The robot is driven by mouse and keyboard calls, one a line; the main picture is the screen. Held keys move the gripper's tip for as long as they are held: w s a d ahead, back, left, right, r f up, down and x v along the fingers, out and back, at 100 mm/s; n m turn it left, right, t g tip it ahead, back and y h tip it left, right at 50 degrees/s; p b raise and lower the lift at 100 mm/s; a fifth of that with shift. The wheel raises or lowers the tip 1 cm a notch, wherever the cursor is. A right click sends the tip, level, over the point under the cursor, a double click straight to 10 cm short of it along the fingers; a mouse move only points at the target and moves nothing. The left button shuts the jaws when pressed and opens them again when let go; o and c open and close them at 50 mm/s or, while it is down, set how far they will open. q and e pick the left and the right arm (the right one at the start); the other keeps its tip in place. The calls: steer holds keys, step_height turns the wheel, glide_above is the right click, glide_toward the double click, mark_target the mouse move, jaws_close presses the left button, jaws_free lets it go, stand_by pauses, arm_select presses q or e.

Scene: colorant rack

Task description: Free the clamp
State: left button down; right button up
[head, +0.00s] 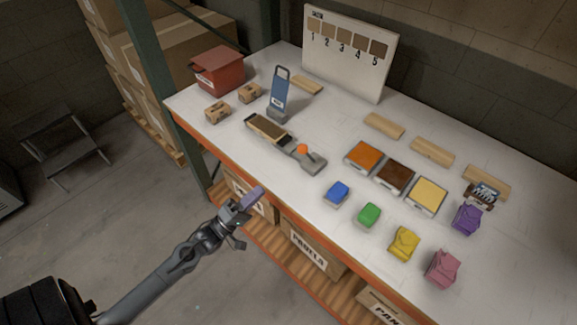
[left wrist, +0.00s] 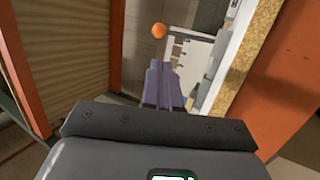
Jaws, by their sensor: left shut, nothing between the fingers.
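The clamp (head: 312,164) is a grey fixture on the white tabletop, with an orange ball knob (head: 303,149) on top. A grey holder with a tan and dark strip (head: 268,128) adjoins it on the left. I cannot tell how the strip is held. My left gripper (head: 255,196) has purple fingers, shut and empty. In the head view it is in front of the table's front edge, below and left of the clamp, apart from it. In the left wrist view the orange knob (left wrist: 159,30) appears beyond the shut fingers (left wrist: 160,82). My right gripper is not in view.
A blue-labelled upright holder (head: 279,92), a red bin (head: 218,68) and small cardboard boxes stand behind the clamp. Colour trays (head: 395,174) and several coloured blocks lie to its right. The table's orange front edge (head: 262,208) is close to my left gripper.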

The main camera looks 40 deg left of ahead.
arm_select(q)
steer(key=shift+a, duration=0.1)
steer(key=shift+w, duration=0.1)
stand_by(0.3)
glide_toward(308, 154)
step_height(308, 154, up, 6)
steer(key=w, duration=0.2)
steer(key=shift+w, duration=0.4)
steer(key=shift+f, duration=0.15)
